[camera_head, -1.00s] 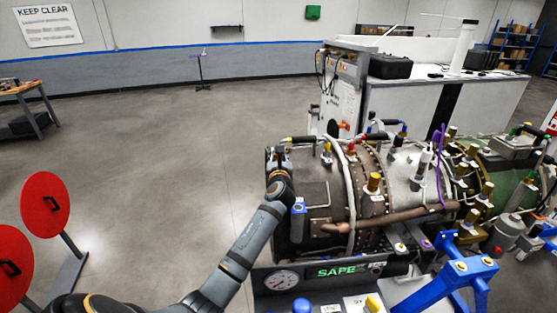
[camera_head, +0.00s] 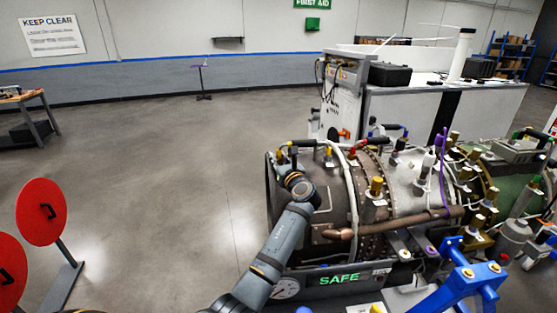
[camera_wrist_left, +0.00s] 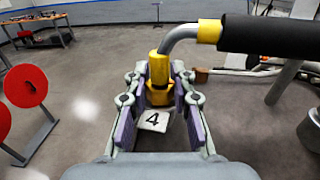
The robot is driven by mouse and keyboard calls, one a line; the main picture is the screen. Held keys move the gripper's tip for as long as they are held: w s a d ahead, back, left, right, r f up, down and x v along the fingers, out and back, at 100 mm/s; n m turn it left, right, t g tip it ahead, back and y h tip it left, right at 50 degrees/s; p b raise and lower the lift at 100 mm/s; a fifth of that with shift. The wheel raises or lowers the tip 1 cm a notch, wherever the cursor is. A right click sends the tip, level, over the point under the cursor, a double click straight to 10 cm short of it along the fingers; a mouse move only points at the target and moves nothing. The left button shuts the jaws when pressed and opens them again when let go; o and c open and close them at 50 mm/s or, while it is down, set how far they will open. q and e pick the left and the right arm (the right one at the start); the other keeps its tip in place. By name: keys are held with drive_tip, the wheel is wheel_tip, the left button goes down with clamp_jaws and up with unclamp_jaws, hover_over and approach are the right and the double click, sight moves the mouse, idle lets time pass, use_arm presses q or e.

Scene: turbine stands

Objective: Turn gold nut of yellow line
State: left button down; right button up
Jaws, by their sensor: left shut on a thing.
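The yellow line shows in the left wrist view as a bent grey metal tube with a yellow fitting (camera_wrist_left: 158,68) and a black sleeve (camera_wrist_left: 268,38) with a yellow band. The gold nut (camera_wrist_left: 160,96) sits at the foot of the yellow fitting, above a tag marked 4 (camera_wrist_left: 154,121). My left gripper (camera_wrist_left: 158,82) is shut on the gold nut, one finger on each side. In the head view my left wrist (camera_head: 299,185) is at the turbine's (camera_head: 335,190) left end and hides most of the gripper and nut. My right gripper is not in view.
Other lines and gold fittings (camera_head: 376,187) stand close on the turbine's right. A brown pipe (camera_head: 400,222) runs along its front, above a panel reading SAFE (camera_head: 338,278). Blue stand arms (camera_head: 470,280) are at lower right. The floor to the left is open, with red discs (camera_head: 42,211).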

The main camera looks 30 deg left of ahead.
use_arm(q)
drive_tip(key=shift+f, duration=0.2)
drive_tip(key=c, duration=1.2)
unclamp_jaws()
drive_tip(key=shift+o, duration=0.6)
drive_tip(key=shift+d+r, duration=0.1)
drive_tip(key=shift+r, duration=0.05)
drive_tip(key=v, duration=0.7)
drive_tip(key=shift+s+d, duration=0.25)
drive_tip(key=shift+w+a, duration=0.1)
drive_tip(key=shift+a, duration=0.05)
